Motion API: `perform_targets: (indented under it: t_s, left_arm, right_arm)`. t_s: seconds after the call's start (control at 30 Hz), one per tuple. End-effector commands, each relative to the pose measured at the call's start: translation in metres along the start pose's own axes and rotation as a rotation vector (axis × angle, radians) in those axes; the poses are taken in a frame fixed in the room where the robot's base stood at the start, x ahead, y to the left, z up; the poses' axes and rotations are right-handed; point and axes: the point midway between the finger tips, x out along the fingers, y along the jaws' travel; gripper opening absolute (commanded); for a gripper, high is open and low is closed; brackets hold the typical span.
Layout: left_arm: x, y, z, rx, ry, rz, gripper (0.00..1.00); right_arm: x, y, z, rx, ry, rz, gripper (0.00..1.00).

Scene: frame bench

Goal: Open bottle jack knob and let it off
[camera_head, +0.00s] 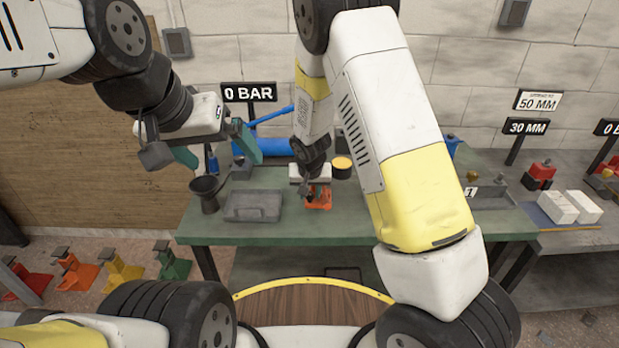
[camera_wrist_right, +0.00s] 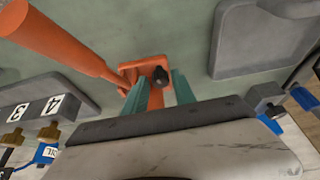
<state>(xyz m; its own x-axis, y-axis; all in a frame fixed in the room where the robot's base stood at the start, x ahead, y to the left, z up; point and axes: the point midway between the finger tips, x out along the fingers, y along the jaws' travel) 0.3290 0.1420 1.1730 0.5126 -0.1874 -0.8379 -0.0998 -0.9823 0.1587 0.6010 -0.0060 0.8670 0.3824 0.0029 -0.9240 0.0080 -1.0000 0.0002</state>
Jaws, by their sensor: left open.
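The orange bottle jack (camera_head: 318,200) stands on the green bench, partly hidden by my right gripper (camera_head: 310,188). In the right wrist view its orange base plate (camera_wrist_right: 152,68) carries a small dark knob (camera_wrist_right: 160,76). The teal fingers of my right gripper (camera_wrist_right: 160,84) stand apart on either side of the knob, with gaps visible, and they do not appear closed on it. An orange bar (camera_wrist_right: 72,42) runs from the upper left toward the jack. My left gripper (camera_head: 218,152) is open and empty, above the bench's left part.
A dark cup (camera_head: 205,194) and a grey tray (camera_head: 253,206) stand left of the jack. A blue cylinder (camera_head: 272,146) and a "0 BAR" sign (camera_head: 249,92) are behind. Several coloured jacks (camera_head: 119,271) stand on the floor at left. A yellow-topped can (camera_head: 342,167) is close behind the jack.

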Motion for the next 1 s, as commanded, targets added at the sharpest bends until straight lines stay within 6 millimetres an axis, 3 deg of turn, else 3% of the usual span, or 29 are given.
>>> perform_targets:
  t_s: [0.5, 0.83, 0.9, 1.0]
  left_arm:
    - [0.0, 0.0, 0.0, 0.0, 0.0, 0.0, 0.95]
    - [0.0, 0.0, 0.0, 0.0, 0.0, 0.0, 0.95]
    - [0.0, 0.0, 0.0, 0.0, 0.0, 0.0, 0.95]
    - [0.0, 0.0, 0.0, 0.0, 0.0, 0.0, 0.95]
  right_arm:
    - [-0.072, -0.001, -0.001, -0.001, 0.003, -0.002, 0.32]
    - [-0.076, 0.0, 0.0, 0.0, 0.001, 0.0, 0.32]
    - [-0.076, 0.0, 0.0, 0.001, 0.0, 0.0, 0.45]
    - [-0.076, -0.002, 0.003, 0.017, -0.009, 0.004, 0.45]
